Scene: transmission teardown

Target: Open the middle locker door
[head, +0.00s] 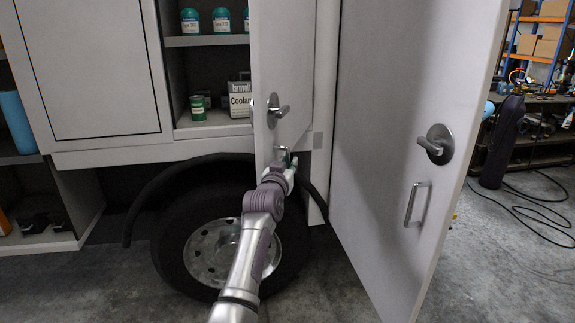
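The middle locker door (283,60) is a pale grey panel standing open. Shelves show in the locker to its left. It has a round lock plate with a lever (277,110) and a pull handle (284,153) lower down. My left gripper (289,166) is at this lower handle, at the bottom of the door. It is small and partly hidden against the handle, so whether its fingers are closed on it is unclear. My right gripper is not in view.
A second door (385,120) with a lever and pull handle stands wide open at right. A truck wheel (210,250) sits below the locker. The shelves hold teal bottles (190,21), a green can (198,108) and a coolant box (240,98). Cables (530,212) lie on the floor at right.

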